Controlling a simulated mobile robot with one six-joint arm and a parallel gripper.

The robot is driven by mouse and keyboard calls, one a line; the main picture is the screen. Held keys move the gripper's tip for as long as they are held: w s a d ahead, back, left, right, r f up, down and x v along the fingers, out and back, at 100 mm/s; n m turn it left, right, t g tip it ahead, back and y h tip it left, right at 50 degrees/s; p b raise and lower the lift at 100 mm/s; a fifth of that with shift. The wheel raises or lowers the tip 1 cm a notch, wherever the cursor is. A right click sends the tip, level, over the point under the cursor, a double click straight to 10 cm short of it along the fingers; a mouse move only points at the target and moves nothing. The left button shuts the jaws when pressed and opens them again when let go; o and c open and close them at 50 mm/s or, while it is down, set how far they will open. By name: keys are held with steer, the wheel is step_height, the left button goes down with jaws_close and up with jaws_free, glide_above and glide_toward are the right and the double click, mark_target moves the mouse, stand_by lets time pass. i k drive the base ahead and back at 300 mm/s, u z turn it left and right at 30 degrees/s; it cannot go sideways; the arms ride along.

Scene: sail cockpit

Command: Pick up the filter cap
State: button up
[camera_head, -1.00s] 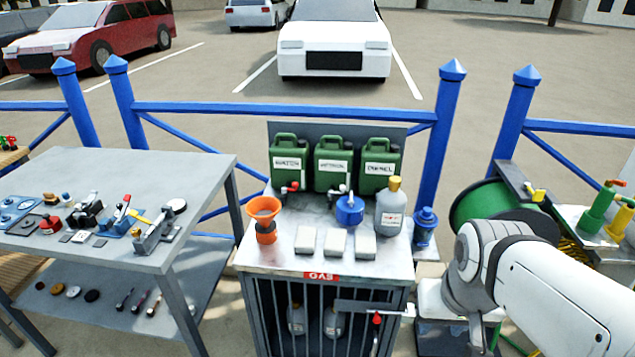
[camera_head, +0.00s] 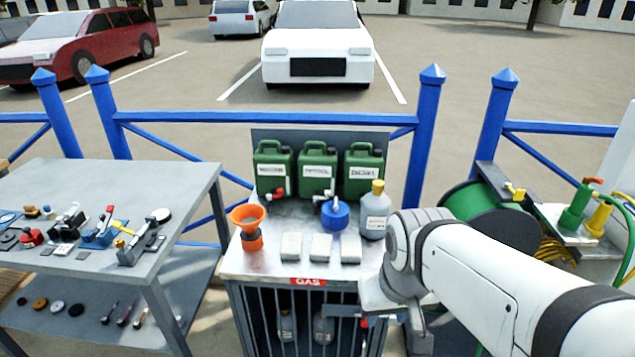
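No part is plainly marked as the filter cap. A round blue cap-like part (camera_head: 334,214) sits on the metal cabinet top (camera_head: 262,262), in front of the green cans. It is apart from any part of my arm. My arm reaches in from the right, and its bent joint covers the cabinet's right front corner. The arm then runs down toward the bottom edge of the picture. My gripper's fingers do not show, so I cannot see whether they hold anything.
An orange funnel (camera_head: 247,216), pale blocks (camera_head: 321,247) and a grey bottle (camera_head: 375,212) with a yellow cap stand on the cabinet. Green cans (camera_head: 318,170) line its back. A grey bench (camera_head: 100,190) with tools is left. A green hose reel (camera_head: 480,205) is right.

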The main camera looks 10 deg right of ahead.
mark_target(332, 221)
steer(key=i, duration=0.95)
steer(key=u, duration=0.05)
